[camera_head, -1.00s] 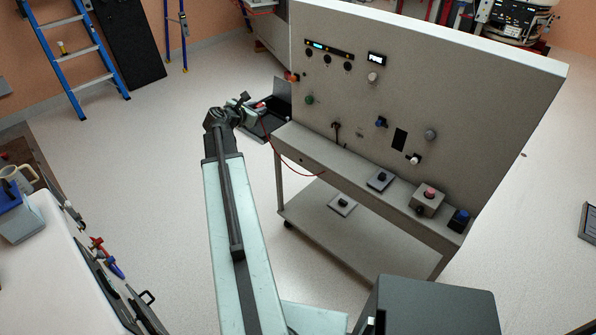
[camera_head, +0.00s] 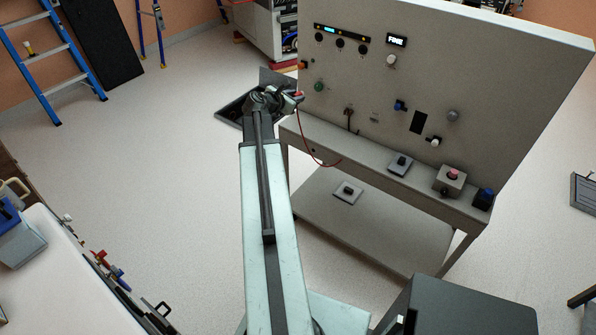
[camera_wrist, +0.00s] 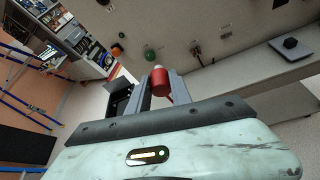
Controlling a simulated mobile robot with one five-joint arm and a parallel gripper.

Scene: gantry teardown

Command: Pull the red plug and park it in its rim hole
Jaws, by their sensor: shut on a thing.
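The red plug (camera_wrist: 160,82) is between the two fingers of my gripper (camera_wrist: 158,88) in the wrist view, with its pale tip pointing away from the palm. In the head view the red plug (camera_head: 298,94) shows small at the end of my gripper (camera_head: 290,98), beside the left edge of the panel. A red cord (camera_head: 307,150) hangs from it and curves down to the bench shelf. The plug is clear of any socket that I can see. I cannot make out a rim hole in either view.
The upright grey panel (camera_head: 440,75) stands on a bench (camera_head: 350,158) carrying several knobs and small boxes. A dark open case (camera_head: 232,108) lies behind my gripper at the left. A white table (camera_head: 60,270) is at the lower left. Open floor (camera_head: 170,150) lies between.

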